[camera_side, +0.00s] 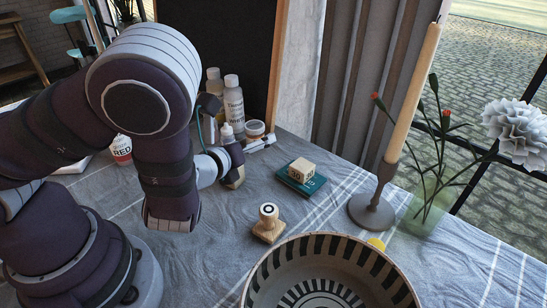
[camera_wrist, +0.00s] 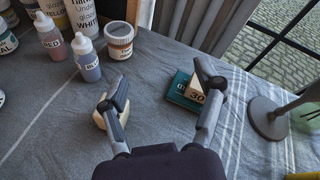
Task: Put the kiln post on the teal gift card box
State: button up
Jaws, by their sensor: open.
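The teal gift card box (camera_side: 314,186) lies flat on the cloth, and it also shows in the wrist view (camera_wrist: 180,94). The kiln post, a pale block marked 30 (camera_side: 301,170), rests on top of the box; it shows in the wrist view (camera_wrist: 197,86) too, partly behind the right finger. My gripper (camera_wrist: 160,84) is open with nothing between its fingers. In the side view my gripper (camera_side: 232,160) is left of the box and apart from it.
A beige piece (camera_wrist: 101,119) lies by my left finger. A wooden stamp (camera_side: 268,222) stands in front of the box. A candlestick (camera_side: 372,212) is to the right, a striped bowl (camera_side: 262,276) in front. Bottles (camera_side: 233,100) and a jar (camera_side: 255,131) stand behind.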

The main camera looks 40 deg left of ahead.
jog(key=s+a+n+g+y, duration=0.1)
jog(key=a+n, duration=0.1)
jog(key=n, duration=0.2)
jog(key=s+a+r+n+g+y, duration=0.1)
jog(key=a+n+g, duration=0.1)
jog(key=n, duration=0.2)
jog(key=a+r+n+g+y, duration=0.1)
jog(key=a+n, duration=0.1)
jog(key=n, duration=0.3)
jog(key=shift+s+a+r+g, duration=0.1)
jog(key=shift+s+r+g, duration=0.2)
jog(key=shift+s, duration=0.1)
jog(key=s+d+r+n+g+h, duration=0.1)
jog(key=s+d+r+n+h, duration=0.2)
jog(key=n, duration=0.4)
jog(key=s+d+r+n+g+h, duration=0.2)
jog(key=s+r+n+h, duration=0.2)
jog(key=s+n, duration=0.3)
jog(key=shift+s+d+r+h, duration=0.3)
jog(key=shift+s+d+r, duration=0.1)
jog(key=shift+s+r, duration=0.4)
